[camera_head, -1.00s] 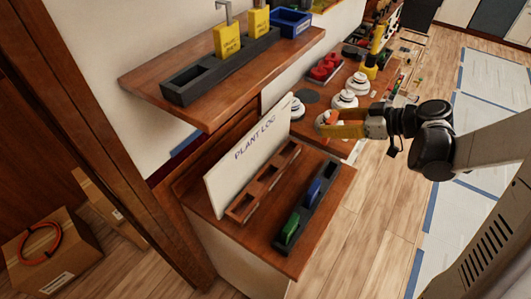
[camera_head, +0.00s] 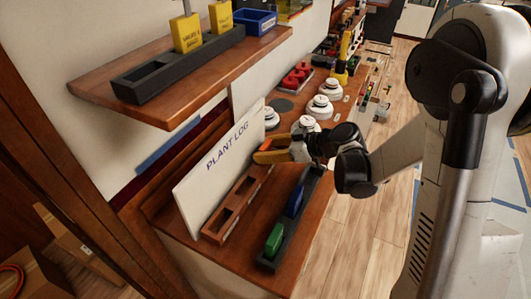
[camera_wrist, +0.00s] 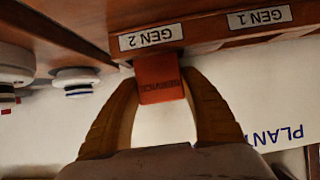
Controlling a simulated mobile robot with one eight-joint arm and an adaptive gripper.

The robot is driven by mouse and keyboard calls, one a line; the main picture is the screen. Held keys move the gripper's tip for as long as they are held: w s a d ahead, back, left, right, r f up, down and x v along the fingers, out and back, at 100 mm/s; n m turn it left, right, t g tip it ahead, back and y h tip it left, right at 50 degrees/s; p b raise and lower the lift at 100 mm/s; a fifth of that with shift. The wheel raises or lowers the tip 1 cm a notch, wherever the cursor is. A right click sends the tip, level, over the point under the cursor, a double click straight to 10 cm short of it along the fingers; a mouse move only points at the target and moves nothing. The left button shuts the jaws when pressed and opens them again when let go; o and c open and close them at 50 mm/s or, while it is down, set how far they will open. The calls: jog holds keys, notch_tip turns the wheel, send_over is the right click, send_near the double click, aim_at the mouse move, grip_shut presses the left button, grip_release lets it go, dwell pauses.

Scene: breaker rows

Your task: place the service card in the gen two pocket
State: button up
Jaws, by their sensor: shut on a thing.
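The service card is a small red-orange card (camera_wrist: 161,80) marked SERVICE, between the two orange fingers of my gripper (camera_wrist: 160,92) in the wrist view. My gripper is shut on it. The card's far end meets the edge of the brown pocket rack (camera_wrist: 205,30) just by the GEN 2 label (camera_wrist: 151,37); I cannot tell whether it has entered the pocket. In the head view my gripper (camera_head: 268,152) is at the far end of the reddish-brown rack (camera_head: 224,217), and the card cannot be made out there.
The GEN 1 label (camera_wrist: 259,17) is beside GEN 2. The PLANT LOG board (camera_head: 215,160) stands behind the rack. A dark rack (camera_head: 291,230) with blue and green cards is in front. White round knobs (camera_head: 320,107) stand beyond my gripper. A shelf with yellow cards (camera_head: 186,33) is above.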

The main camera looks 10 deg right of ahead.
jog(key=shift+s+r, duration=0.1)
jog(key=o, duration=1.1)
jog(key=shift+o, duration=0.2)
